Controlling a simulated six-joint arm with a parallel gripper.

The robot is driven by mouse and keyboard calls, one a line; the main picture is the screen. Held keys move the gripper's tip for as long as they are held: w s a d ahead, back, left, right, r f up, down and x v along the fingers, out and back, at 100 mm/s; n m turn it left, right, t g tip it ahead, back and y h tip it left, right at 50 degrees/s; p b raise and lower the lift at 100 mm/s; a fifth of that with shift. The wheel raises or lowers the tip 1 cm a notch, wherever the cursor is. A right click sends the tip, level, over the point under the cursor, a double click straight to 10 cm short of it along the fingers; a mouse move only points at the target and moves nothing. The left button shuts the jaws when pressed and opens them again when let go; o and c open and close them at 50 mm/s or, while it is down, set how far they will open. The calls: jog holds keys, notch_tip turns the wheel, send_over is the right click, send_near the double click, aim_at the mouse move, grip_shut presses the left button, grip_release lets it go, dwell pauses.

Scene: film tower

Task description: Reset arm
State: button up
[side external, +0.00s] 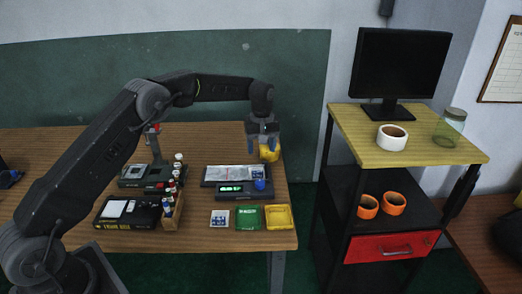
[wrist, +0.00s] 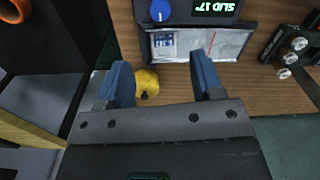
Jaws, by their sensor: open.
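My gripper (side external: 265,141) hangs over the back right part of the wooden table, pointing down. Its blue fingers are apart in the wrist view (wrist: 162,72). A yellow rounded object (side external: 269,154) is just below the fingers. In the wrist view the yellow object (wrist: 147,82) shows between them, nearer the left finger, with a gap to the right finger. Whether the left finger touches it I cannot tell.
A device with a lit display (side external: 232,190) and blue knob stands before a silver tray (side external: 222,171). Green (side external: 248,217) and yellow (side external: 279,217) trays lie at the table's front. A bottle rack (side external: 172,208) stands left. A shelf cart (side external: 420,150) stands right, past a gap.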

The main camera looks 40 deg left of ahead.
jog(key=s+d+r+m+t, duration=0.2)
jog(key=s+r+m, duration=0.1)
jog(key=s+r, duration=0.65)
jog(key=s+d+r+m+t, duration=0.1)
jog(key=s+d+r+m, duration=0.2)
jog(key=s+r, duration=0.6)
jog(key=s+d+f+m+t, duration=0.1)
jog(key=s+m, duration=0.1)
jog(key=s, duration=0.8)
jog(key=s+d+f+m+t, duration=0.1)
jog(key=s+m, duration=0.2)
jog(key=s, duration=0.7)
jog(key=shift+s+d+t, duration=0.15)
jog(key=shift+t, duration=0.25)
